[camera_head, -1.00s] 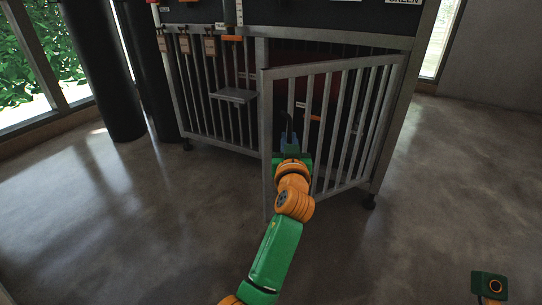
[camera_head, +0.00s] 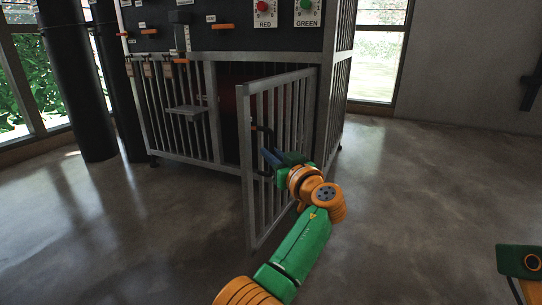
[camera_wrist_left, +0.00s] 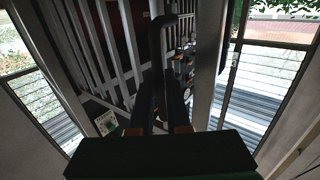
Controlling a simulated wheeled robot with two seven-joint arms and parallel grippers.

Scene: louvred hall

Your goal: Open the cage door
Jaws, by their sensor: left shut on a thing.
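The cage door (camera_head: 247,185) is a grey metal frame with upright bars. It stands ajar, its free left edge swung out from the cage (camera_head: 195,135) and its right edge at the cage's corner post. A dark bent handle (camera_head: 265,132) is near the free edge. My left gripper (camera_head: 268,158) is at the door, shut on the handle. In the left wrist view, my left gripper's two dark fingers (camera_wrist_left: 160,100) close around the handle's lower part, and its bent top (camera_wrist_left: 163,22) sticks out above them.
Above the cage is a dark panel with orange levers, a red knob (camera_head: 262,7) and a green knob (camera_head: 306,5). A small grey shelf (camera_head: 186,110) juts from the cage front. Dark columns (camera_head: 75,90) stand at left. The floor (camera_head: 430,190) at right is clear.

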